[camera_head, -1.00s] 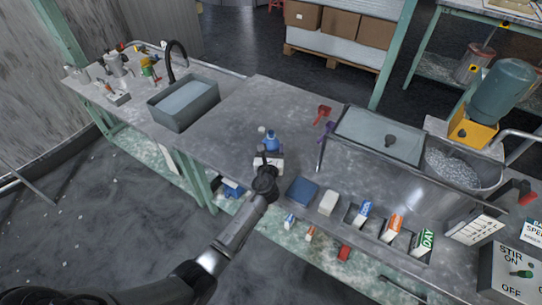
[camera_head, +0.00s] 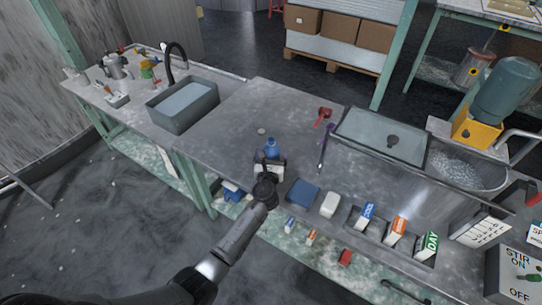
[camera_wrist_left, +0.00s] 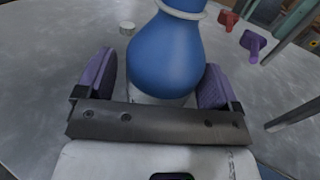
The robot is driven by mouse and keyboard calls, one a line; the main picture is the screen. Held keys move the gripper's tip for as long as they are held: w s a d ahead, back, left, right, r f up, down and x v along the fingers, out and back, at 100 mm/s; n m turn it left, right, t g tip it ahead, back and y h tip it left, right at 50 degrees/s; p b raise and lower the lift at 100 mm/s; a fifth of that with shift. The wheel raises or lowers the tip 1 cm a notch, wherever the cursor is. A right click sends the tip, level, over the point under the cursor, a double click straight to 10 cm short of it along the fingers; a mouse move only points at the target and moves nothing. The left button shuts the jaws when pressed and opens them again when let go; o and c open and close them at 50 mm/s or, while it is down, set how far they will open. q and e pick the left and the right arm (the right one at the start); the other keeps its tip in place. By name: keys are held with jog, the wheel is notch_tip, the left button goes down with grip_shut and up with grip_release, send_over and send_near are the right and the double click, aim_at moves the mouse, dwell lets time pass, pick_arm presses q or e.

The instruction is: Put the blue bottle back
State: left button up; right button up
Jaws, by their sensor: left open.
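The blue bottle (camera_head: 272,149) stands near the front of the grey bench, with a pale ring around its narrower neck. In the left wrist view the bottle (camera_wrist_left: 165,55) fills the middle, and its lower part is partly hidden by my gripper. My left gripper (camera_head: 268,166) is open at the bottle. In the wrist view its purple-padded fingers (camera_wrist_left: 157,82) are on either side of the bottle's round body, with a visible gap at the left pad. Contact at the right pad is hard to tell. My right gripper is not in view.
A small pale cap (camera_head: 261,131) stands behind the bottle. A red clamp (camera_head: 323,114) and a purple one (camera_head: 328,131) are to its right. A blue pad (camera_head: 302,193), a white block (camera_head: 330,204) and several cartons line the front edge. The bench toward the sink (camera_head: 184,105) is clear.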

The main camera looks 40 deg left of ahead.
pick_arm(q)
jog(key=shift+r, duration=0.1)
jog(key=shift+s+d+r+p, duration=0.1)
jog(key=shift+s+r+p, duration=0.05)
jog(key=shift+p, duration=0.15)
jog(key=p+v, duration=0.3)
jog(key=v, duration=0.6)
jog(key=shift+s+d, duration=0.2)
jog(key=shift+s, duration=0.15)
jog(key=shift+v, duration=1)
jog(key=s+f+n+g+h, duration=0.1)
jog(key=s+f+n+g, duration=0.15)
jog(key=s+n, duration=0.5)
jog(key=s+f+n+g+h, duration=0.15)
jog(key=s+n+g, duration=0.25)
jog(key=s+n, duration=0.4)
jog(key=s+d+n+g+h, duration=0.5)
jog(key=s+d+n, duration=0.6)
jog(key=s, duration=0.5)
jog(key=h, duration=0.2)
jog(key=shift+s+r+n+h, duration=0.15)
jog(key=shift+s+n+h, duration=0.1)
jog(key=shift+n+h, duration=0.1)
